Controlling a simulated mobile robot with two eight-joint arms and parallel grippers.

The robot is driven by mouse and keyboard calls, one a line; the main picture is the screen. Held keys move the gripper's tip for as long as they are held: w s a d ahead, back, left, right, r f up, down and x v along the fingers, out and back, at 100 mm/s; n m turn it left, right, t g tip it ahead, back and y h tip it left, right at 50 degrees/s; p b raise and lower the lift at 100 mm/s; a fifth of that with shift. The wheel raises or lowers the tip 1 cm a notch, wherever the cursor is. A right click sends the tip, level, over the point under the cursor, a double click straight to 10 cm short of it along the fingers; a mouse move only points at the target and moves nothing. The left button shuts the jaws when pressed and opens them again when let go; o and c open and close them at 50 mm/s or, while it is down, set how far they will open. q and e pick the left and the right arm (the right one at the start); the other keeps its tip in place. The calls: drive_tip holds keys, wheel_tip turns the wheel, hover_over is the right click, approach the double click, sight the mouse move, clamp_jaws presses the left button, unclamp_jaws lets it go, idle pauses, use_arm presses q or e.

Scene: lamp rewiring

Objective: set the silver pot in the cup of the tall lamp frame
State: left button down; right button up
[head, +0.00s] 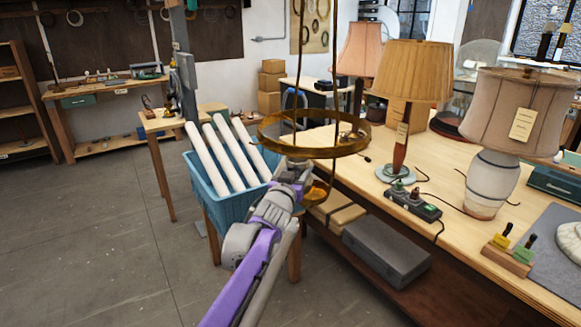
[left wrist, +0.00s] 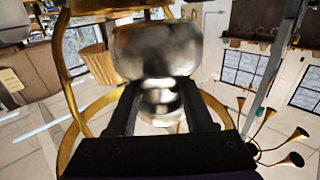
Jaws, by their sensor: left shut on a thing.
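The tall lamp frame (head: 315,153) is brass, with a wide flat ring and thin upright rods that run out of the top of the head view. My left gripper (head: 298,168) is at the underside of this ring, its tips partly hidden by the frame. In the left wrist view the left gripper (left wrist: 162,98) is shut on the silver pot (left wrist: 158,52), a shiny, rounded metal body with a narrower waist. Brass bars of the frame (left wrist: 70,75) pass around the pot there. I cannot make out the pot or the cup clearly in the head view.
The wooden workbench (head: 462,232) stands right of the arm, with a table lamp (head: 412,75), a larger lamp (head: 495,180) and a terminal box (head: 412,203). A blue crate (head: 222,205) of white tubes is behind the arm. The floor at left is clear.

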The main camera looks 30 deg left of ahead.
sight(311, 173)
use_arm(q)
drive_tip(key=shift+w+d+r+p, duration=0.1)
drive_tip(key=shift+w+d+p, duration=0.1)
drive_tip(key=shift+w+p, duration=0.35)
drive_tip(key=shift+w+d+r+p, duration=0.1)
drive_tip(key=shift+w+d+p, duration=0.1)
drive_tip(key=shift+w+p, duration=0.35)
drive_tip(key=shift+w+d+f+p, duration=0.1)
drive_tip(key=shift+w+d+p, duration=0.2)
drive_tip(key=shift+w, duration=0.25)
drive_tip(key=shift+w+d+p, duration=0.2)
drive_tip(key=shift+w+p, duration=0.05)
drive_tip(key=shift+w, duration=0.3)
drive_tip(key=shift+w+d+f, duration=0.1)
drive_tip(key=shift+f, duration=0.15)
drive_tip(key=shift+w+f+b, duration=0.1)
drive_tip(key=shift+f+b, duration=0.2)
drive_tip(key=shift+f, duration=0.55)
drive_tip(key=shift+s+f+b, duration=0.25)
drive_tip(key=shift+f+b, duration=0.05)
drive_tip(key=shift+w+f, duration=0.1)
drive_tip(key=shift+f, duration=0.05)
use_arm(e)
drive_tip(key=r, duration=0.1)
drive_tip(key=w+r, duration=0.1)
drive_tip(key=r, duration=0.1)
use_arm(q)
drive_tip(key=shift+f, duration=0.2)
